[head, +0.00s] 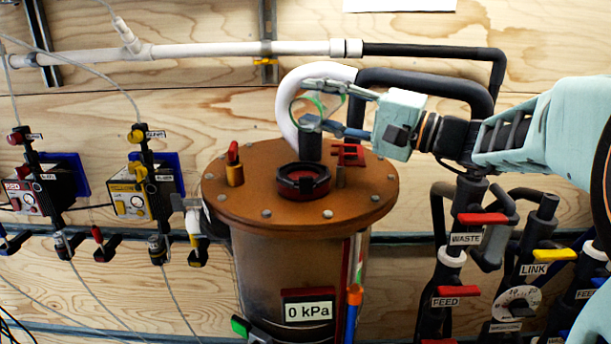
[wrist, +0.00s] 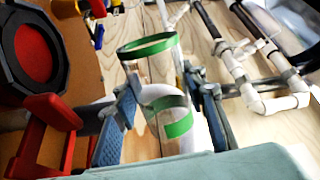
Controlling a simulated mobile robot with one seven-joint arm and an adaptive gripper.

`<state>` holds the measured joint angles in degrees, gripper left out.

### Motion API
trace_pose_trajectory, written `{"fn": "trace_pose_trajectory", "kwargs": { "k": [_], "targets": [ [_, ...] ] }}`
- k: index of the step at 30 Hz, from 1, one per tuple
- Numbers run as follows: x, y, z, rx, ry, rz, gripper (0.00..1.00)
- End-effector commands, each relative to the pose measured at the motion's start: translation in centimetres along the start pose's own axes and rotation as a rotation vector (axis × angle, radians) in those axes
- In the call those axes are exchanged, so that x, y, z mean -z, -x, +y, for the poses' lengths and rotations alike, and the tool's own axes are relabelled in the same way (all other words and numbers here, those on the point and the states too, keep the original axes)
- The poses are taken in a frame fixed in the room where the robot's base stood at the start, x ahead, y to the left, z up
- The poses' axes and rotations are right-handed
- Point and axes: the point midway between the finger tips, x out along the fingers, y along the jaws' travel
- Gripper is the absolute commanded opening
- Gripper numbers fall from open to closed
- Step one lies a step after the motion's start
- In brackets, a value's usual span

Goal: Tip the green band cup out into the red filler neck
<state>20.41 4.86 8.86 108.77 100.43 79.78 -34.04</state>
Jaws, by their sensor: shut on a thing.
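The clear cup with green bands (head: 316,97) is held above the tank's lid in the head view. It looks tilted, and in the wrist view the green-banded cup (wrist: 179,128) lies between both fingers. My gripper (head: 314,106) is shut on it; the fingers also show in the wrist view (wrist: 168,108). I cannot make out any contents. The red filler neck (head: 303,190) has a black angular collar and sits on the brown lid, below the cup and slightly left. In the wrist view the neck (wrist: 36,52) is at the upper left, apart from the cup.
The brown tank lid (head: 250,198) also bears a red bracket (head: 349,153) right of the neck and a red-topped fitting (head: 234,165) at left. A white and black hose (head: 292,95) curves behind the gripper. Valves and pipes (head: 470,240) crowd the right.

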Motion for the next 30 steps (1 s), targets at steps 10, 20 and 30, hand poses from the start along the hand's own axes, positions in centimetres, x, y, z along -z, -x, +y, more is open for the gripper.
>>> {"fn": "trace_pose_trajectory", "kwargs": {
  "k": [10, 20, 30],
  "targets": [
    [0.03, -0.08, -0.04, 0.000, 0.039, -0.005, 0.09],
    [0.05, -0.19, -0.18, 0.000, 0.075, -0.009, 0.09],
    [0.03, -0.31, -0.35, 0.000, 0.113, -0.013, 0.09]
  ]
}}
